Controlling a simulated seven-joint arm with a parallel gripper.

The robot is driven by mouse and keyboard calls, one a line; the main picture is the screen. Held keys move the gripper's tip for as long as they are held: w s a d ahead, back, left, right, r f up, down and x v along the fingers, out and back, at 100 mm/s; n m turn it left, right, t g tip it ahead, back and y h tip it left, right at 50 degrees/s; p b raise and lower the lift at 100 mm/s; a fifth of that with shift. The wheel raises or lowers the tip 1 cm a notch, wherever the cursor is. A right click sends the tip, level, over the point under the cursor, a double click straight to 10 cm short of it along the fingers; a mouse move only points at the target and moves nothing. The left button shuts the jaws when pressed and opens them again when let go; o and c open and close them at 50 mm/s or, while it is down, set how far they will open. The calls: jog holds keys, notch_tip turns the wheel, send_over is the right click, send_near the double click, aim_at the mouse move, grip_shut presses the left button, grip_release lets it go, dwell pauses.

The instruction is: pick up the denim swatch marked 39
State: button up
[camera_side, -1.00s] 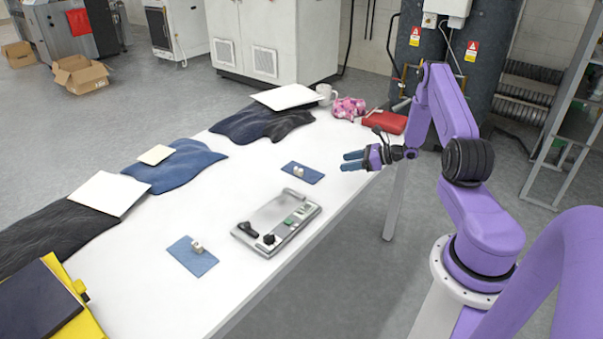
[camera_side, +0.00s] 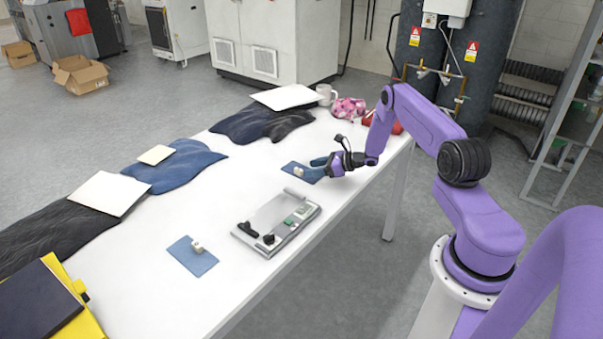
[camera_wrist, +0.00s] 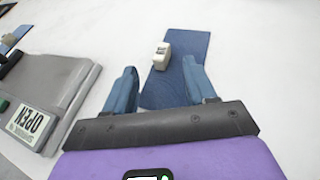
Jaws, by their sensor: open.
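A blue denim swatch (camera_side: 310,178) lies flat on the white table with a small off-white block (camera_side: 298,171) on it. In the wrist view the swatch (camera_wrist: 192,44) lies ahead of and partly between my fingers, with the block (camera_wrist: 162,56) on its left edge. My gripper (camera_side: 318,164) is open, its blue fingers low over the swatch's near end; I cannot tell whether they touch it. A second denim swatch (camera_side: 199,264) with a small block (camera_side: 197,246) lies nearer the camera. I cannot read the number 39 on either swatch.
Dark and blue fabrics (camera_side: 175,168) with white cards (camera_side: 109,193) line the far side. A mug (camera_side: 325,94), pink cloth (camera_side: 348,108) and red item (camera_side: 397,128) sit at the far end.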

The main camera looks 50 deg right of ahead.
aim_at(302, 170)
jog(key=shift+x, duration=2.3)
jog(key=shift+d, duration=0.1)
grip_shut()
